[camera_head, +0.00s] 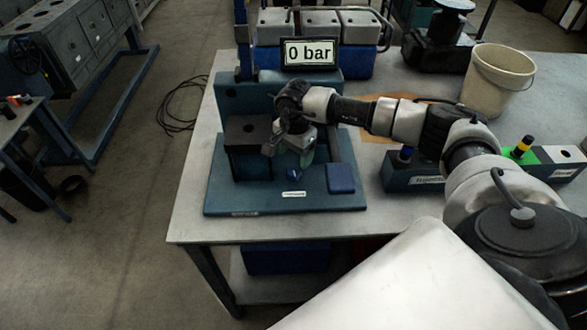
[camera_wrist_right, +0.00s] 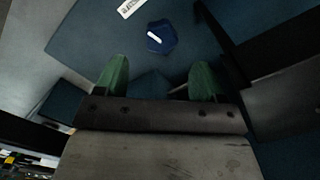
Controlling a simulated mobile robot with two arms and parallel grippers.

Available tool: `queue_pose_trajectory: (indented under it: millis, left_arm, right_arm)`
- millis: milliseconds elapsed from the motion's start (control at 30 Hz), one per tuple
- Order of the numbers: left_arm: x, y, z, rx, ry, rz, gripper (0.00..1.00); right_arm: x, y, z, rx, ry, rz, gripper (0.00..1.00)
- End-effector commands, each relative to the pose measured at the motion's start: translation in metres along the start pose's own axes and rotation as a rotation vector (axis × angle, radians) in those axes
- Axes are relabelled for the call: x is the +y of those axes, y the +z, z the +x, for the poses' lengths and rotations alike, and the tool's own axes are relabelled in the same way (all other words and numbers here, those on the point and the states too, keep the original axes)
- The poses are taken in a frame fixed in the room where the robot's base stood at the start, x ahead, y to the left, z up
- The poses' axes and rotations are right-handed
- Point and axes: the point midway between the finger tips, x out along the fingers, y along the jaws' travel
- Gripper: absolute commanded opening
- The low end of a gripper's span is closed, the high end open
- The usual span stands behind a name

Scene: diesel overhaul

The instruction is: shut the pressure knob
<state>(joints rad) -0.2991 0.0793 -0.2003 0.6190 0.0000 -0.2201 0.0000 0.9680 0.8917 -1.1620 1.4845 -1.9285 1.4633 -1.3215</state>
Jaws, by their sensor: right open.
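The pressure knob (camera_head: 294,173) is a small dark blue knob with a white line on the blue base plate of the test stand (camera_head: 230,195). In the right wrist view the knob (camera_wrist_right: 161,36) is beyond the fingertips, its white line slanting. My right gripper (camera_head: 290,158) is above and behind the knob, pointing down. In the wrist view its two green fingers (camera_wrist_right: 158,75) are apart with nothing between them, and the knob is clear of them. My left gripper is not in view.
A blue block (camera_head: 341,178) sits right of the knob on the plate, and a dark block (camera_head: 247,132) stands left. A bucket (camera_head: 499,80) and a blue holder (camera_head: 415,178) are on the table to the right. The table's front strip (camera_head: 290,228) is clear.

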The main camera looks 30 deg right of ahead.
Motion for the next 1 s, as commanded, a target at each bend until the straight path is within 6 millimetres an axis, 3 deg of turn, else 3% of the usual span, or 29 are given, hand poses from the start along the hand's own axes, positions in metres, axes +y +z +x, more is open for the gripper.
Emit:
queue_pose_trajectory:
  millis: [200, 400, 767, 1000]
  left_arm:
    - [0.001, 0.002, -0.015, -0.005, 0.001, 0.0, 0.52]
    - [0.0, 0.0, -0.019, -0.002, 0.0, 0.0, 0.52]
    - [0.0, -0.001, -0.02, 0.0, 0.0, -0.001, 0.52]
    - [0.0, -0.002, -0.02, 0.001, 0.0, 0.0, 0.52]
  right_arm:
    - [0.001, 0.001, 0.041, -0.001, 0.005, 0.001, 0.69]
    - [0.0, 0.001, 0.065, -0.002, 0.002, 0.001, 0.69]
    - [0.0, 0.0, 0.072, 0.0, -0.001, -0.001, 0.69]
    - [0.0, 0.0, 0.072, 0.0, -0.001, 0.0, 0.36]
